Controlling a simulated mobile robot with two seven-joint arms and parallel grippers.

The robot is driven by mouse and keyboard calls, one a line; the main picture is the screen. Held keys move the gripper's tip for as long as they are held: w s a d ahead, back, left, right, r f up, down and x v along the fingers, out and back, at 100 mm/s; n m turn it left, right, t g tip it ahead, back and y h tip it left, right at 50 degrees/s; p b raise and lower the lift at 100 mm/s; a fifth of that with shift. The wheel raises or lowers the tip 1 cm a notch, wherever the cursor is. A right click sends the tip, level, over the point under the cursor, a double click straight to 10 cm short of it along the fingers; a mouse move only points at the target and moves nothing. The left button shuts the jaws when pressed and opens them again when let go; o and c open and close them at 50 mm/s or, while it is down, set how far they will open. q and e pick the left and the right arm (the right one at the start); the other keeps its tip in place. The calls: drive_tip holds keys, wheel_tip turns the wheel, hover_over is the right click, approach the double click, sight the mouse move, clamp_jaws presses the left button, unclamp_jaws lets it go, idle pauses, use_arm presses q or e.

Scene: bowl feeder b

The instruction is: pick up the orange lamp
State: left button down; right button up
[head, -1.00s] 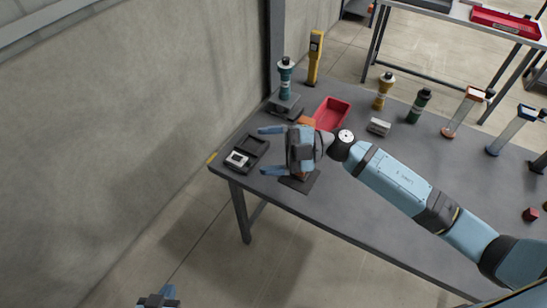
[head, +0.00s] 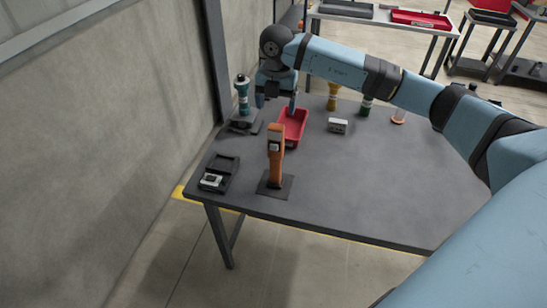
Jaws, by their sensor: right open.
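The orange lamp (head: 276,152) stands upright on a dark square base (head: 275,186) near the front edge of the table. It has a slim orange body with a grey patch near its top. My right gripper (head: 276,103) is open, fingers pointing down, behind the lamp and apart from it. It hangs by the red bin's back left end, beside the teal lamp-like item. Nothing shows between its fingers. My left gripper is out of view.
On the grey table (head: 350,195) are a red bin (head: 294,128), a teal-and-black item (head: 242,95), a dark tray (head: 222,170) with a small white device, and a grey block (head: 338,125). Other upright items stand behind, partly hidden by my arm. The front right is clear.

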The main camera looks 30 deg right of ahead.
sight(276, 134)
wheel_tip(276, 134, down, 5)
drive_tip(key=shift+a, duration=0.1)
drive_tip(key=f, duration=0.1)
drive_tip(key=f+p, duration=0.1)
drive_tip(key=f, duration=0.1)
drive_tip(key=f+p, duration=0.1)
drive_tip(key=f, duration=0.1)
drive_tip(key=shift+s+a, duration=0.1)
drive_tip(key=shift+s, duration=0.2)
drive_tip(key=shift+f, duration=0.25)
clamp_jaws()
drive_tip(key=shift+r, duration=0.15)
